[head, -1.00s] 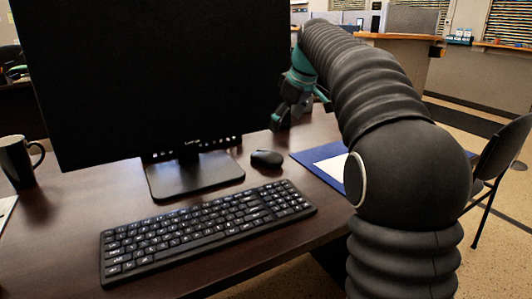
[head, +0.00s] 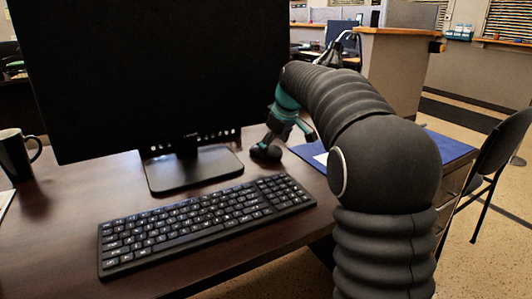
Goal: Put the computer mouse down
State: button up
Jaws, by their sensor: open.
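The black computer mouse (head: 266,153) rests on the dark wooden desk, right of the monitor stand and behind the right end of the keyboard. My gripper (head: 284,133), black with teal parts, is low over the desk at the mouse. Its fingers are spread open. One dark fingertip overlaps the mouse in the picture and hides part of it. I cannot tell whether they touch. The mouse is not held between the fingers.
A large monitor (head: 150,75) stands close left of the gripper. A black keyboard (head: 205,222) lies in front. A blue folder or pad (head: 445,147) lies to the right, partly behind my arm. A dark mug (head: 15,157) stands at far left. A chair (head: 495,160) stands right of the desk.

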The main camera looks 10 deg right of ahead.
jog(key=shift+x, duration=1.05)
jog(key=c, duration=1.4)
jog(key=shift+r, duration=0.1)
jog(key=shift+r, duration=0.4)
jog(key=r, duration=0.3)
jog(key=shift+d+r, duration=0.2)
jog(key=shift+r, duration=0.15)
jog(key=s+d+r, duration=0.2)
jog(key=d, duration=0.1)
jog(key=s+d+r, duration=0.2)
jog(key=d, duration=0.1)
jog(key=s+d+r, duration=0.2)
jog(key=d, duration=0.1)
jog(key=shift+d+r+p, duration=0.2)
jog(key=shift+d+p, duration=0.1)
